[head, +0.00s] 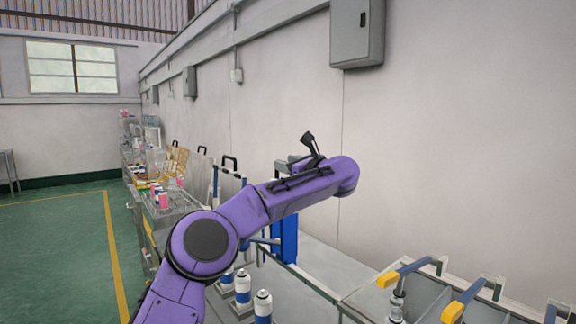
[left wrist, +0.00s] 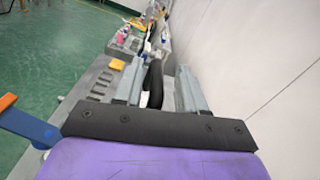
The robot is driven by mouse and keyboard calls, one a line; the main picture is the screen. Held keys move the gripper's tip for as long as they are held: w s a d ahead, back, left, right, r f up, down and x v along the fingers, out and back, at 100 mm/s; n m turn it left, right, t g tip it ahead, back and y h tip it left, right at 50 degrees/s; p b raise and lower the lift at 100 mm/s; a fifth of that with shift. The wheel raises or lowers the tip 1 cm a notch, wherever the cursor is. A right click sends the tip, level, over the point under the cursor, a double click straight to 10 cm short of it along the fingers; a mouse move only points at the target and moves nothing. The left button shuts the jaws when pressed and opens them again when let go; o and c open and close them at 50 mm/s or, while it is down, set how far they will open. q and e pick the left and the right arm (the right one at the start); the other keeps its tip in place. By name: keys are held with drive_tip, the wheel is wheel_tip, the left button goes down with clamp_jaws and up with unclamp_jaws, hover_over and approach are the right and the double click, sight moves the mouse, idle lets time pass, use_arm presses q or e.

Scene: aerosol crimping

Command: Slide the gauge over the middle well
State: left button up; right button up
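My left arm reaches in from the lower left of the head view, its purple wrist high near the wall. My left gripper (left wrist: 158,67) shows best in the left wrist view: its two grey fingers stand apart. A black curved piece (left wrist: 153,86) lies in line with the gap, nearer the left finger; I cannot tell whether it is held. Blue-banded cans (head: 243,288) stand in a row below the arm, partly hidden. A blue panel (head: 287,240) stands behind the forearm. I cannot make out the gauge or the middle well for certain. My right gripper is not in view.
Blue levers with yellow ends (head: 388,279) stick out over grey bins (head: 428,298) at lower right. Black-handled panels (head: 229,164) and a cluttered bench (head: 165,207) run along the wall. A grey box (head: 357,32) hangs on it. Green floor is clear at left.

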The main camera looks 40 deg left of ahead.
use_arm(q)
drive_tip(key=shift+s+a+f, duration=0.1)
drive_tip(key=shift+f, duration=0.05)
drive_tip(key=s+d+b, duration=0.1)
drive_tip(key=d+b, duration=0.2)
drive_tip(key=d, duration=0.7)
drive_tip(key=shift+s+d+b, duration=0.2)
drive_tip(key=shift+s+b, duration=0.1)
drive_tip(key=shift+b, duration=0.1)
